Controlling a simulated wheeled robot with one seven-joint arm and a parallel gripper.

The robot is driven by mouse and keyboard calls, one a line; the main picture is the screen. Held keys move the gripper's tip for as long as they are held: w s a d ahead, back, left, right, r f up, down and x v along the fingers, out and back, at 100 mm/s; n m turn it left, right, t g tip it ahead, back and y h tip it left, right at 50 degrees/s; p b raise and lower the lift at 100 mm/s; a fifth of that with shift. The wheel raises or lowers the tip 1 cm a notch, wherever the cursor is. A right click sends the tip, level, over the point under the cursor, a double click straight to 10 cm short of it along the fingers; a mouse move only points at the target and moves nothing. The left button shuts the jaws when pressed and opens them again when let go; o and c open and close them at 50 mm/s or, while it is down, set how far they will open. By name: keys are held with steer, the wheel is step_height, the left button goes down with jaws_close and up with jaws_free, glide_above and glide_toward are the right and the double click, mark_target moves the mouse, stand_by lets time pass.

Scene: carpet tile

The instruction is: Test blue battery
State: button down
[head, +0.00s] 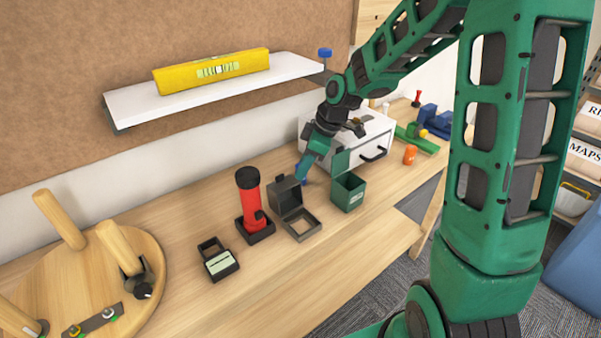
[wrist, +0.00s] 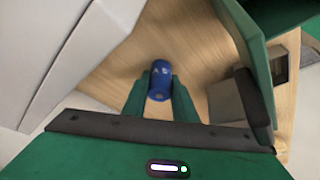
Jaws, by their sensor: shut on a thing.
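The blue battery (wrist: 159,79) is between the green fingers of my gripper (wrist: 158,96) in the wrist view, with the wooden bench top below it. My gripper is shut on it. In the head view my gripper (head: 303,176) is low over the bench, behind the grey open-lidded box and beside the green bin; only a bit of blue shows at its tip. A small black device with a pale green panel (head: 220,263), which looks like a tester, sits at the bench's front, left of the red flashlight. Its slot looks empty.
The red flashlight (head: 249,194) stands in a black base. The grey open-lidded box (head: 302,227) and green bin (head: 348,193) stand close to my gripper. A white drawer unit (head: 372,132) is behind. An orange cylinder (head: 410,154) stands farther right. A round wooden stool top (head: 75,285) lies left.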

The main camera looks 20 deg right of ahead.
steer(key=shift+w+a, duration=0.15)
steer(key=shift+w, duration=0.35)
steer(key=c, duration=1.4)
jaws_free()
steer(key=shift+o, duration=0.2)
steer(key=shift+r, duration=0.1)
steer(key=v, duration=1)
steer(key=shift+r, duration=0.25)
